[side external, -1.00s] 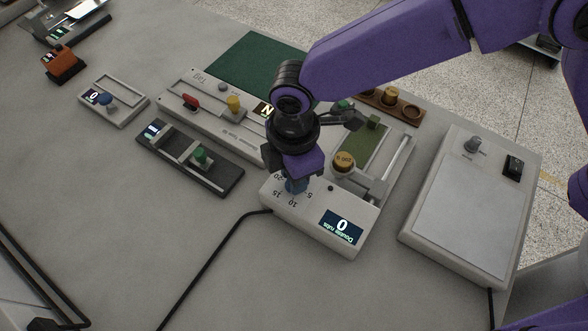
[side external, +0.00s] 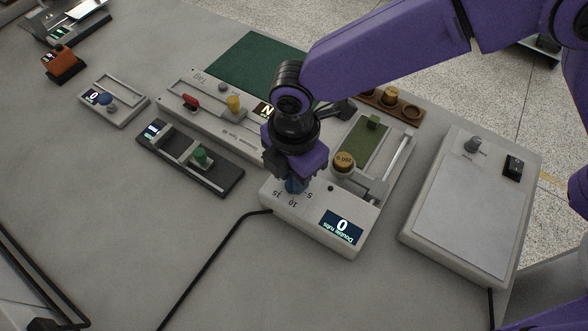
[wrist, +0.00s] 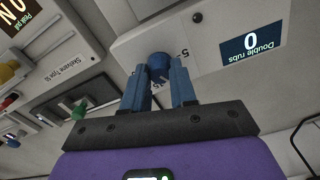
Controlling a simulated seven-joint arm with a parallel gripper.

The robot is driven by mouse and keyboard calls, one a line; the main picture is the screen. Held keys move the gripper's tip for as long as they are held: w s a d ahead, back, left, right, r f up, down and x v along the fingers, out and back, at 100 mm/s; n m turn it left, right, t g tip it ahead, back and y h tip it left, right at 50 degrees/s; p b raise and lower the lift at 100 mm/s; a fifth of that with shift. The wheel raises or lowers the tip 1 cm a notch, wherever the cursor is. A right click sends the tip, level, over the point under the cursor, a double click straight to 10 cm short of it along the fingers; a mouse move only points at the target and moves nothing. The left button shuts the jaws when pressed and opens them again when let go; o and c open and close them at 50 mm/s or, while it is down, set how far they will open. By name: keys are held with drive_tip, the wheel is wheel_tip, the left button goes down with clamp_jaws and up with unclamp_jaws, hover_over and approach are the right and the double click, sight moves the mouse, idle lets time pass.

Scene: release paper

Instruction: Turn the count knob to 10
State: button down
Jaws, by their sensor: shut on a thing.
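The count knob (side external: 295,185) is blue and stands on a white box (side external: 345,250) with printed numbers around it, 5, 10 and 15 among them. The box's display (side external: 341,226) reads 0 with "Double rubs" under it; it also shows in the wrist view (wrist: 252,43). My gripper (wrist: 159,80) is shut on the knob (wrist: 158,62), one blue finger on each side. In the side external view my gripper hides part of the dial. I cannot tell exactly which number the knob points to.
A long grey device (side external: 225,128) with red and yellow knobs lies behind. A black slider unit (side external: 180,160) with a green knob is to the left. A white panel box (side external: 465,215) stands to the right. A black cable (side external: 215,250) runs from the knob box.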

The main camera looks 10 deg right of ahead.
drive_tip(key=c, duration=0.9)
unclamp_jaws()
wheel_tip(320, 180, up, 18)
drive_tip(key=shift+f, duration=0.25)
drive_tip(key=s+d+f+m, duration=0.2)
drive_tip(key=s+d+m, duration=0.1)
drive_tip(key=d, duration=1.1)
drive_tip(key=s+d+f+m, duration=0.2)
drive_tip(key=s+d+m, duration=0.2)
drive_tip(key=d, duration=1)
drive_tip(key=s+d+f+m, duration=0.2)
drive_tip(key=s+d+m, duration=0.2)
drive_tip(key=d, duration=1)
drive_tip(key=shift+s, duration=1.05)
